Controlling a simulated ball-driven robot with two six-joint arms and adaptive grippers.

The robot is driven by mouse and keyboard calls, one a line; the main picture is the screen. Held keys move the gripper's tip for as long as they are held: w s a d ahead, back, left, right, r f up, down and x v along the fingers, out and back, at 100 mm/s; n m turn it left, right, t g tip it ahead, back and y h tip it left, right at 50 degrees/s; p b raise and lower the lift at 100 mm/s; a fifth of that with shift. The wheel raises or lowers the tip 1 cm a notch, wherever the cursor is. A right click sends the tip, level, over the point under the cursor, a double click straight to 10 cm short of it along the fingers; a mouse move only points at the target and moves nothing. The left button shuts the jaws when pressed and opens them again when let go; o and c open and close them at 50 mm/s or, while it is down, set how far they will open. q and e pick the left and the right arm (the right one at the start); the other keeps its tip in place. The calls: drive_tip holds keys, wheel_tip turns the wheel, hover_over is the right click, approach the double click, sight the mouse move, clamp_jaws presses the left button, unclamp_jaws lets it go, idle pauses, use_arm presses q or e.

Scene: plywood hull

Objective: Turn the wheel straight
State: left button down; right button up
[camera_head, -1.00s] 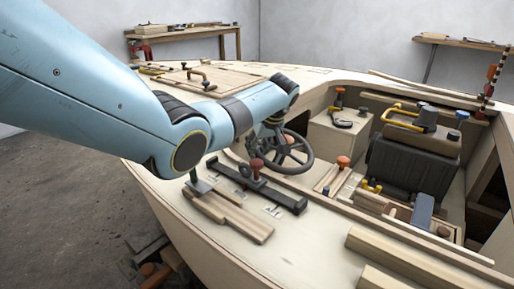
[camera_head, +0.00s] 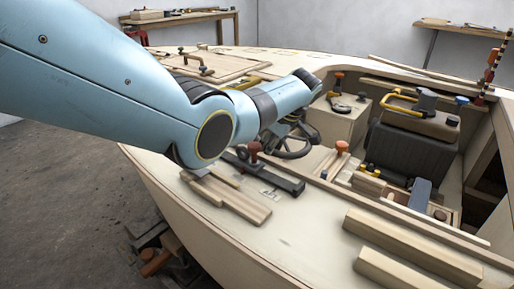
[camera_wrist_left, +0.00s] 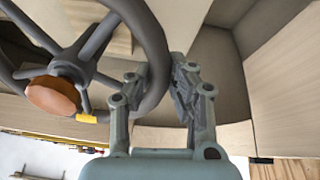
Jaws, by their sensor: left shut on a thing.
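The dark steering wheel (camera_head: 294,155) stands by the cockpit in the head view, partly hidden by my left arm. In the left wrist view the wheel (camera_wrist_left: 148,40) fills the upper left, with an orange-brown hub cap (camera_wrist_left: 52,96) and a yellow mark (camera_wrist_left: 87,118) near the hub. My left gripper (camera_wrist_left: 160,78) has its fingers on either side of the rim and is shut on it, on the right side of the wheel in that view. In the head view the left gripper (camera_head: 294,122) is at the wheel's upper part, its fingers hard to make out. My right gripper is not in view.
A dark bar (camera_head: 270,173) with a red knob (camera_head: 254,148) lies on the deck left of the wheel. Wood strips (camera_head: 230,197) lie nearby. An orange-topped knob (camera_head: 342,146) is right of the wheel.

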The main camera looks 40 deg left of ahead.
use_arm(q)
drive_tip(key=shift+w+d, duration=0.15)
idle(0.3)
drive_tip(key=c, duration=1.1)
unclamp_jaws()
drive_tip(key=shift+c, duration=0.2)
drive_tip(key=v, duration=1.2)
